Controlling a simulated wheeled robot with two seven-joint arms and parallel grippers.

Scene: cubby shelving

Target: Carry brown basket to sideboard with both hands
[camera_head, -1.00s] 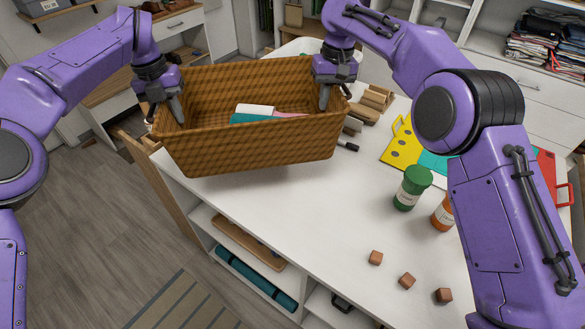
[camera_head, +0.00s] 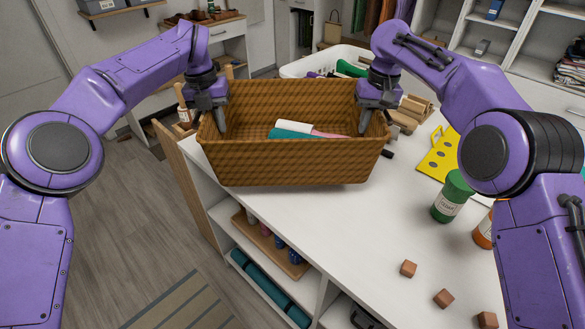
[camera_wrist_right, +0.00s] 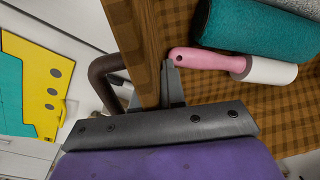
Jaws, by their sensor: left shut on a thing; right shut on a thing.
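The brown woven basket (camera_head: 290,165) is over the left end of the white worktop in the head view, roughly level. Whether its underside touches the top cannot be told. Inside lie a teal roll (camera_head: 290,134) and a lint roller with a pink handle and white head (camera_head: 294,126). My left gripper (camera_head: 217,118) is shut on the basket's left end wall. My right gripper (camera_head: 370,120) is shut on its right end wall. In the right wrist view, the basket wall (camera_wrist_right: 135,45) runs between the fingers, and a dark curved handle (camera_wrist_right: 104,78) shows beside it.
The white worktop (camera_head: 340,220) holds a green-lidded jar (camera_head: 452,196), an orange jar (camera_head: 484,232), small wooden cubes (camera_head: 443,298) and a yellow folder (camera_head: 440,155). A white laundry basket (camera_head: 325,60) stands behind. A wooden sideboard (camera_head: 205,28) is at the back left. Floor (camera_head: 110,220) is open at left.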

